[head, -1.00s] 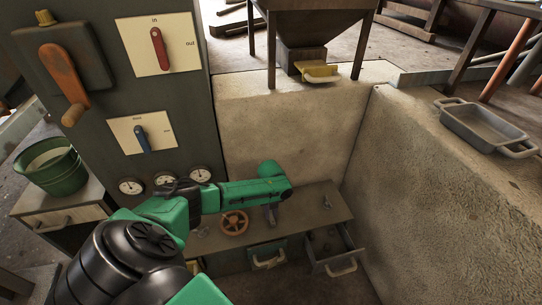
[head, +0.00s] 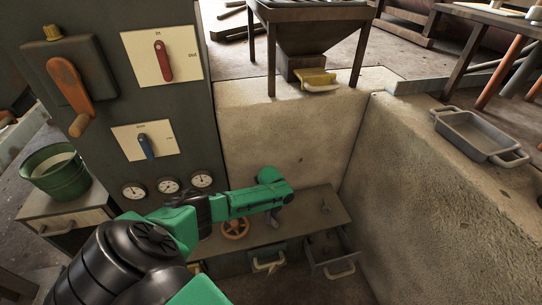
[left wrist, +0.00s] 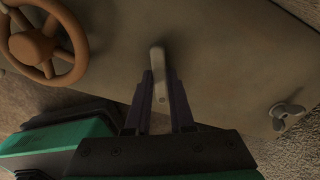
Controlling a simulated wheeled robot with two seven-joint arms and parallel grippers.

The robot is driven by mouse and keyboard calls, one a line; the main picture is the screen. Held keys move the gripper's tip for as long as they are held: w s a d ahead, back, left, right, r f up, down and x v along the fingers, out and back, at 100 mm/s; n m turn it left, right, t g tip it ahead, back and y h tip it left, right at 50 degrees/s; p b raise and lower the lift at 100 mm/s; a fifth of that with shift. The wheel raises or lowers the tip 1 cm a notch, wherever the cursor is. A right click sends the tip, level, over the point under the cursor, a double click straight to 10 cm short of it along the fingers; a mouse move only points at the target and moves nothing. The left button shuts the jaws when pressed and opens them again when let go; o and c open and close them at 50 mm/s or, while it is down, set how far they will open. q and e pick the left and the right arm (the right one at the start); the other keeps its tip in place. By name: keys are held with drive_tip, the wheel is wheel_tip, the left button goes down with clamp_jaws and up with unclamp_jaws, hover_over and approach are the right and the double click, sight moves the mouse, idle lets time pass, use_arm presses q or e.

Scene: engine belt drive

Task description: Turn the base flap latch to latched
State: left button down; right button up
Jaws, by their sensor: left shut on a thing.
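A pale lever (left wrist: 160,88), which looks like the base flap latch, stands up from the brown bench top in the left wrist view. My left gripper (left wrist: 160,80) has one dark finger on each side of it and is shut on it. In the head view my left gripper (head: 272,218) reaches down to the bench top beneath the green forearm, and the lever is hidden there. How far the lever is turned cannot be told. My right gripper is not in view.
An orange handwheel (head: 235,229) is close to the left of my left gripper, partly behind my forearm. A wing nut (left wrist: 286,114) is to the right. An open drawer (head: 333,262) sticks out below the bench (head: 325,205). Concrete walls (head: 450,190) close in the back and right.

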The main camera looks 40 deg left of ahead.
use_arm(q)
drive_tip(key=n+p, duration=0.2)
drive_tip(key=n, duration=0.6)
drive_tip(key=shift+n+p, duration=0.65)
drive_tip(key=shift+n, duration=1.75)
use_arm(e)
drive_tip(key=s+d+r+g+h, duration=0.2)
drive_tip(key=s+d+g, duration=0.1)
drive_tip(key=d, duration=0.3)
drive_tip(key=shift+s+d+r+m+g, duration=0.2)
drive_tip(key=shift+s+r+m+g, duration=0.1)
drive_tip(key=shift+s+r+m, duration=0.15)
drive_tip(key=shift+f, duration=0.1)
use_arm(q)
drive_tip(key=c, duration=0.8)
unclamp_jaws()
